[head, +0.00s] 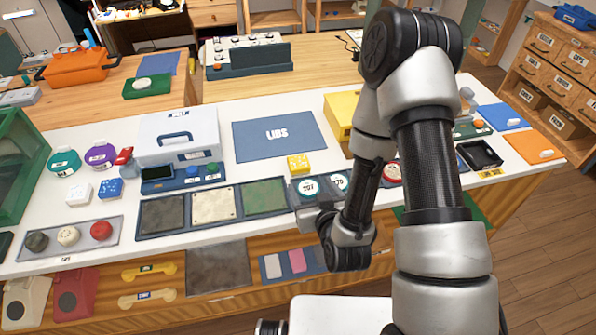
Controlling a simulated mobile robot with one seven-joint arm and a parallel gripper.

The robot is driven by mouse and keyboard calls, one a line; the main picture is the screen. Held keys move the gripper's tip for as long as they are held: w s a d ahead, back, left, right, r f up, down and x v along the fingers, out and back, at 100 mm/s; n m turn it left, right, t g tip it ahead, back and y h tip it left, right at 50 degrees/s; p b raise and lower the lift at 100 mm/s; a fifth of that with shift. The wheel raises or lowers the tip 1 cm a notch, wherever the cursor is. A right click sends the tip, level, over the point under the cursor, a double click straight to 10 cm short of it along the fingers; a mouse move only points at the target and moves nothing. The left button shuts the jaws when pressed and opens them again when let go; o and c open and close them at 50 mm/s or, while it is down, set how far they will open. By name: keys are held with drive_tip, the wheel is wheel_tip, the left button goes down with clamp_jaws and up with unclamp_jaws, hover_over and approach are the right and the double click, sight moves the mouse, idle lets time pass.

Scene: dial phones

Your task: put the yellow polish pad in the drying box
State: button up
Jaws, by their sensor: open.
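A small yellow block-like piece (299,165) with pale markings lies on the white counter below the blue LIDS mat; I cannot tell whether it is the polish pad. A pale cream round piece (68,236) sits between a dark one and a red one on a grey tray at the left. A white box (178,138) with a blue handle and a label too small to read stands on the counter; I cannot tell whether it is the drying box. My gripper (308,214) is open near the counter's front edge, right of the green square; its fingertips are partly hidden.
A tray of dark, cream and green squares (213,205) lies along the front. A green see-through case (18,150) stands far left, and a yellow box (341,114) stands behind my arm. Round numbered dials (308,187) sit near my gripper.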

sight(300, 166)
drive_tip(key=b+x, duration=0.1)
drive_tip(key=b, duration=0.1)
drive_tip(key=b+x, duration=0.2)
drive_tip(key=shift+f, duration=0.35)
drive_tip(key=b+x, duration=0.2)
drive_tip(key=b, duration=0.3)
drive_tip(key=shift+r, duration=0.1)
drive_tip(key=shift+w+r, duration=0.1)
drive_tip(key=shift+w, duration=0.25)
drive_tip(key=x, duration=0.2)
drive_tip(key=shift+w+a, duration=0.15)
drive_tip(key=shift+w, duration=0.2)
drive_tip(key=shift+x, duration=3.35)
drive_tip(key=shift+r, duration=0.2)
drive_tip(key=c, duration=1.2)
